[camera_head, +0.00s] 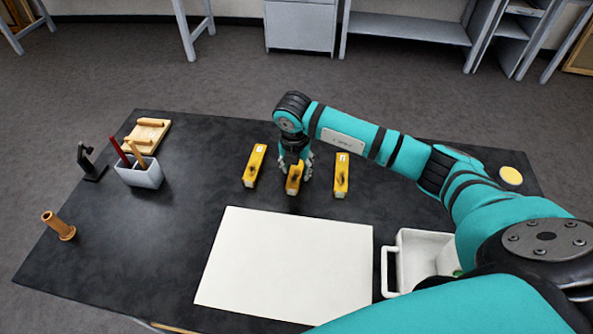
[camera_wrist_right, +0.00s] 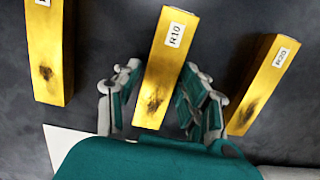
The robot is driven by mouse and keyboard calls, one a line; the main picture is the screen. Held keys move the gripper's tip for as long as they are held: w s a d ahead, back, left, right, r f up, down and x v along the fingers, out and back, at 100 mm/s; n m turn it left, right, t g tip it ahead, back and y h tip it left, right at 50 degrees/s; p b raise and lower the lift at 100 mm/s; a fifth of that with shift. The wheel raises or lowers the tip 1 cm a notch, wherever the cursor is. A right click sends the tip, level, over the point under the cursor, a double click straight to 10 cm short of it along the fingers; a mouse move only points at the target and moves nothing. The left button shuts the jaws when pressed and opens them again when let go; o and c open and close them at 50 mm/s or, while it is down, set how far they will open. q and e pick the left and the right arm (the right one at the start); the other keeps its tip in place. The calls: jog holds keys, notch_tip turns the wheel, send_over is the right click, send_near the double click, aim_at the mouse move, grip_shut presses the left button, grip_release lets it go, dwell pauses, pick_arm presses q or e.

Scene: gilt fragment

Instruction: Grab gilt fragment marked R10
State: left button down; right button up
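The gilt fragment marked R10 (camera_wrist_right: 162,70) is a gold bar with a white label and a dark scorch mark near its lower end. It lies on the dark table and is the middle of three bars in the head view (camera_head: 293,182). My right gripper (camera_head: 297,172) is over it from above. In the right wrist view its fingers (camera_wrist_right: 160,105) are apart, one on each side of R10, with a narrow gap visible on the left side. Whether the right finger touches it I cannot tell. My left gripper is not in view.
A bar marked R20 (camera_wrist_right: 262,85) lies close on the right, and another bar (camera_wrist_right: 48,60), its label cut off, on the left. A white sheet (camera_head: 285,265) lies in front. A pen cup (camera_head: 140,175) stands left, a white container (camera_head: 415,255) right.

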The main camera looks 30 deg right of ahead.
grip_shut()
jog(key=shift+r, duration=0.1)
